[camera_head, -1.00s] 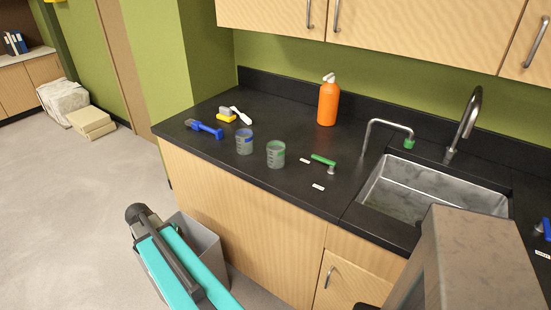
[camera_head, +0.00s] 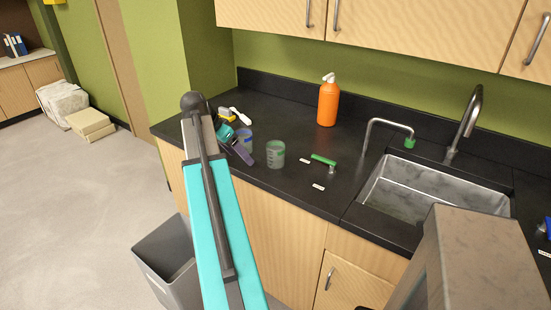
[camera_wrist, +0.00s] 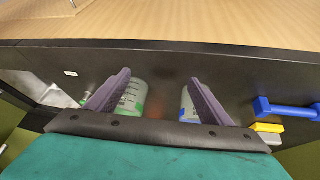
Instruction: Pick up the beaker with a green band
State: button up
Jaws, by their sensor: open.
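The beaker with a green band (camera_head: 275,154) stands upright on the black counter, clear with grey markings. It also shows in the wrist view (camera_wrist: 133,98), just inside the left finger, which hides part of it. A similar beaker with a blue band (camera_head: 246,141) stands to its left, partly behind my gripper in the head view; in the wrist view (camera_wrist: 187,104) it is partly behind the right finger. My gripper (camera_wrist: 160,78) is open and empty, its purple fingers pointing toward the beakers. In the head view my gripper (camera_head: 242,152) is at the counter's front edge, left of the green-banded beaker.
An orange bottle (camera_head: 328,102) stands at the back. A green-handled tool (camera_head: 324,160) and small white labels lie right of the beakers, before the sink (camera_head: 410,190). A blue tool (camera_wrist: 285,110) and yellow brush (camera_wrist: 267,128) lie beyond the blue-banded beaker. A grey bin (camera_head: 165,262) stands below.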

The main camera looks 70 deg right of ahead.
aim_at(274, 145)
jog(key=s+d+r+m, duration=0.2)
jog(key=s+d+r, duration=0.2)
jog(key=s+r, duration=0.3)
jog(key=shift+s+d+r+g+h, duration=0.15)
jog(key=shift+s+r+g+h, duration=0.15)
jog(key=shift+r, duration=0.25)
jog(key=shift+f, duration=0.1)
jog(key=shift+p+x, duration=0.55)
jog(key=shift+x, duration=3.7)
jog(key=shift+p+x, duration=0.95)
jog(key=shift+x, duration=1.65)
jog(key=c, duration=1.1)
jog(key=shift+c, duration=0.2)
